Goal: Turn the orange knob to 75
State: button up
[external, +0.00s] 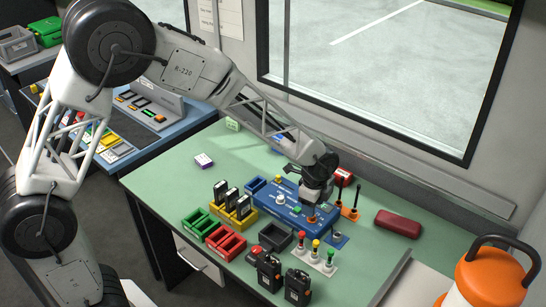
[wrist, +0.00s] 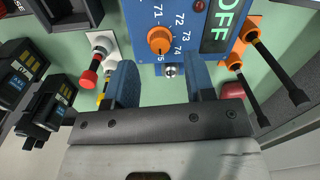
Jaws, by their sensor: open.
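The orange knob (wrist: 160,40) is on the face of a blue panel (wrist: 135,12) in the wrist view. White numbers from 71 to 75 run around its right side, with 75 at the side nearest my fingers. A mark shows on the knob, but I cannot surely read its number. My gripper (wrist: 161,82) is open and empty, with its two blue fingers apart below the knob in the picture. In the external view my gripper (external: 317,194) hangs over the right end of the blue panel (external: 285,213), and the orange knob (external: 311,219) shows small beside it.
A dark display (wrist: 222,28) reads OFF beside the knob. Orange-based levers (wrist: 265,65) stand on the right, and a red-capped lever (wrist: 88,78) stands on the left. Black radios (external: 298,286), coloured trays (external: 225,241) and a red case (external: 398,223) lie around the panel.

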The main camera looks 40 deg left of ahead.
jog(key=shift+s+r, duration=0.1)
jog(key=shift+r, duration=1.85)
jog(key=shift+s+a+r, duration=0.1)
jog(key=shift+a+r, duration=0.05)
jog(key=shift+r, duration=0.05)
jog(key=s+a+r+n+t, duration=0.1)
jog(key=s+a+r+n, duration=0.6)
jog(key=s, duration=0.4)
jog(key=s+a+r+n+t, duration=0.1)
jog(key=s+a+r+n, duration=0.3)
jog(key=s+a+r, duration=0.55)
jog(key=s+a+r+n, duration=0.1)
jog(key=s+n, duration=0.4)
jog(key=s, duration=0.7)
jog(key=shift+s+a+r, duration=0.15)
jog(key=shift+r, duration=0.05)
dwell(0.5)
